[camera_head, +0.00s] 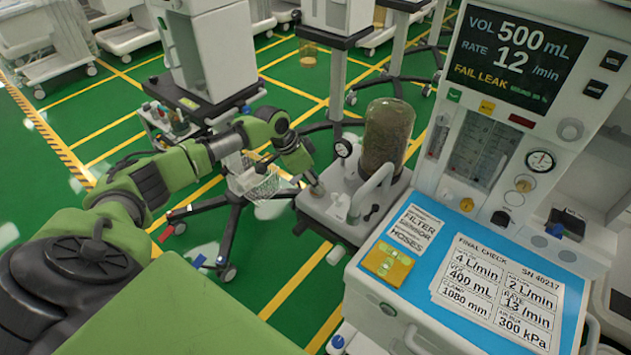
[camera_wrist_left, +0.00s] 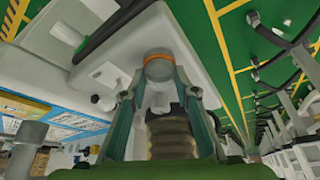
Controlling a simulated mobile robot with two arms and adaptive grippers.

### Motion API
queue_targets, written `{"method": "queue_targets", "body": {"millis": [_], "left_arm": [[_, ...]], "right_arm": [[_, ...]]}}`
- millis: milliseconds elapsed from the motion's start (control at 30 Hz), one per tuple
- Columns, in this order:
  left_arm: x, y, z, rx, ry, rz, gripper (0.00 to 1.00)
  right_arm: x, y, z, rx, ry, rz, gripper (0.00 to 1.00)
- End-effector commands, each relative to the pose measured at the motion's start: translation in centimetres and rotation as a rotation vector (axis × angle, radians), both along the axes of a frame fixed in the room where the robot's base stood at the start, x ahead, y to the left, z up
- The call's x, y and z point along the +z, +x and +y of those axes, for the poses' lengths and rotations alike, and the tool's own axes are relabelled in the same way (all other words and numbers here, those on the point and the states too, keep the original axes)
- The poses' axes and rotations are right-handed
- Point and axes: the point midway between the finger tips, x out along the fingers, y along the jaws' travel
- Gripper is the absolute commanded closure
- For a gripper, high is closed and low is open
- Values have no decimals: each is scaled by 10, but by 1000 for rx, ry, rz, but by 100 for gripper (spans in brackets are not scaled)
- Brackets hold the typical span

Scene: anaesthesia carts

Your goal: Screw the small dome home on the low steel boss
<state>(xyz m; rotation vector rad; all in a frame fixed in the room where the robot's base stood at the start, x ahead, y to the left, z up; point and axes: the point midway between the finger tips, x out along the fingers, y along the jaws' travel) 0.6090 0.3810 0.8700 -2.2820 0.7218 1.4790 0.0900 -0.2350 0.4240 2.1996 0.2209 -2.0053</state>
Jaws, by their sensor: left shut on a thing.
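My left gripper (camera_head: 315,186) reaches down to the left end of the pale valve block (camera_head: 340,232). It is shut on a small round grey piece, the small dome (camera_wrist_left: 159,69), which shows between the fingertips in the left wrist view with an orange band at its far edge. The dome is at the block's surface; I cannot tell how it sits on the low steel boss, which is hidden under the dome and fingers. My right gripper is not in view.
A cart with a wire basket stands left.

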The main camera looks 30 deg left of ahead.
Motion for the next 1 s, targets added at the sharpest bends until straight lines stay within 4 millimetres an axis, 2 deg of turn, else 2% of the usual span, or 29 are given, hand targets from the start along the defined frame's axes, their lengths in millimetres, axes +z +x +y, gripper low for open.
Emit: {"method": "queue_targets", "body": {"millis": [167,200,267,667,767,1000], "left_arm": [[1,2,2,-120,0,-2,98],[1,1,2,-140,0,-2,70],[1,1,2,-137,1,-2,54],[3,0,2,-135,2,-1,53],[13,-3,6,-135,3,-2,53],[57,-18,20,-135,4,-3,53]], "right_arm": [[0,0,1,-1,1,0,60],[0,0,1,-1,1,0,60],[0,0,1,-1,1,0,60],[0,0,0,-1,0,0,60],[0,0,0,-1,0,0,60],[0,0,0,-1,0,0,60]]}}
